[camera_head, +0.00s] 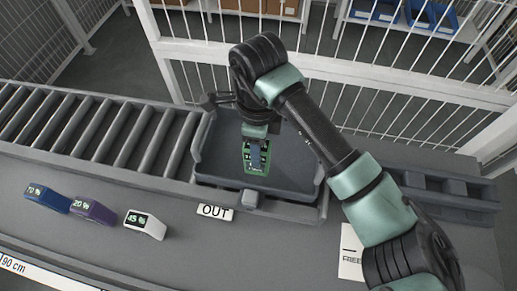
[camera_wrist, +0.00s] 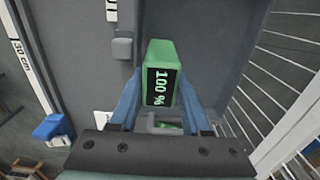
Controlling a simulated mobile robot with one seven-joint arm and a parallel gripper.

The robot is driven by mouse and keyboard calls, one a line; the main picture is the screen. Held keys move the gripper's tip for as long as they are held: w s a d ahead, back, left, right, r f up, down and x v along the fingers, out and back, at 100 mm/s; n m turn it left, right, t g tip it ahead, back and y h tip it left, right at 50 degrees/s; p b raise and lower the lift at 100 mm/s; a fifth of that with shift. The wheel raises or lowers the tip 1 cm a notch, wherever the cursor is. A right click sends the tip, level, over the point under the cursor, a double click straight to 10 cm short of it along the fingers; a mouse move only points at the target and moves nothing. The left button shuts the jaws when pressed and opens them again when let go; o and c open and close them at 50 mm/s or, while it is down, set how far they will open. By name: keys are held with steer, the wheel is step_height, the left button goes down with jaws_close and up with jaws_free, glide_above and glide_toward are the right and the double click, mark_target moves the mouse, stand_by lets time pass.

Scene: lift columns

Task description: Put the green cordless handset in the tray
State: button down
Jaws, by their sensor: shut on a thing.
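The green handset (camera_wrist: 159,60) has a black display reading "100 %". In the wrist view it sits between the two blue fingers of my gripper (camera_wrist: 160,105), which is shut on it. In the head view my gripper (camera_head: 256,152) points down over the grey tray (camera_head: 215,150), and the handset (camera_head: 256,170) shows below it within the tray's outline. I cannot tell whether the handset touches the tray floor. The tray stands at the end of the roller conveyor, behind a sign reading "OUT" (camera_head: 215,212).
Blue (camera_head: 47,198), purple (camera_head: 93,210) and white (camera_head: 146,224) handsets lie on the grey surface at left. The roller conveyor (camera_head: 95,130) runs left of the tray. A white mesh fence (camera_head: 380,75) stands behind. A "FREE" label (camera_head: 351,255) lies at right, partly behind my arm.

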steer(key=shift+f, duration=1.5)
steer(key=shift+f, duration=0.25)
steer(key=shift+c, duration=1.8)
jaws_free()
steer(key=shift+r, duration=0.1)
step_height(320, 180, up, 12)
steer(key=shift+r+b, duration=0.15)
steer(key=shift+b, duration=0.9)
steer(key=shift+a, duration=0.1)
